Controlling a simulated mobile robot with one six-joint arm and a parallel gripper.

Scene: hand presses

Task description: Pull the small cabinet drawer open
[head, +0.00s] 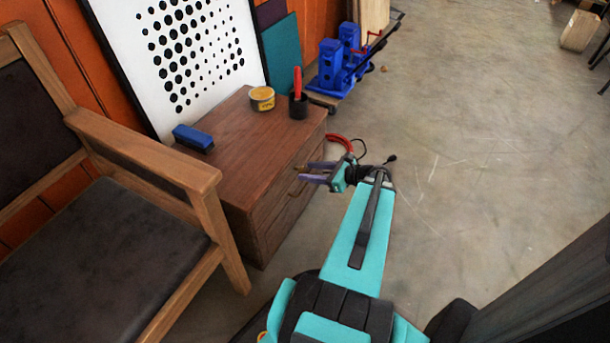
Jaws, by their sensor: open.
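The small wooden cabinet (232,136) stands left of centre in the head view, beside a chair. Its drawer front (285,188) faces right, and the drawers look shut. A handle (296,186) shows on the front near my gripper. My gripper (308,172) is open, with its two purple fingers pointing left at the cabinet front, close to the upper drawer. I cannot tell whether the fingers touch the handle. My gripper and its fingers hide part of the drawer front.
A blue block (193,138), a yellow tin (262,98) and a dark cup (298,106) stand on the cabinet top. A wooden armchair (110,220) is at left. The concrete floor (460,140) at right is clear.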

